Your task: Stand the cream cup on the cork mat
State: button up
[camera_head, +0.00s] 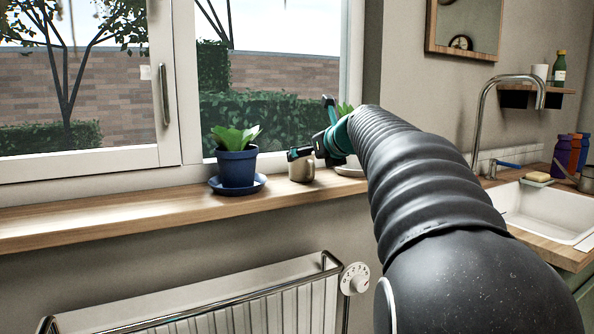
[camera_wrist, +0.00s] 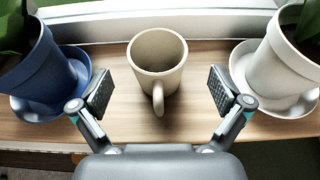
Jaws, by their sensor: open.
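The cream cup (camera_wrist: 157,55) stands upright on the wooden windowsill, open top up, its handle towards my gripper in the wrist view. In the head view the cup (camera_head: 300,171) stands just right of a blue plant pot, partly behind my gripper. My gripper (camera_wrist: 160,91) is open, with one finger pad to each side of the cup and a gap on both sides. Neither pad visibly touches it. In the head view my gripper (camera_head: 317,149) is at the cup, partly hidden by my arm. I see no cork mat in either view.
A blue pot (camera_head: 237,168) with a plant stands on a blue saucer left of the cup. A white pot (camera_wrist: 285,62) on a white saucer stands close on the right. The window is behind, a radiator (camera_head: 215,305) below. A sink (camera_head: 540,212) is at right.

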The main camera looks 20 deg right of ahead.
aim_at(300, 159)
jog(key=shift+x, duration=2.8)
jog(key=shift+a, duration=0.1)
jog(key=c, duration=1.3)
jog(key=shift+c, duration=0.2)
jog(key=shift+r, duration=0.1)
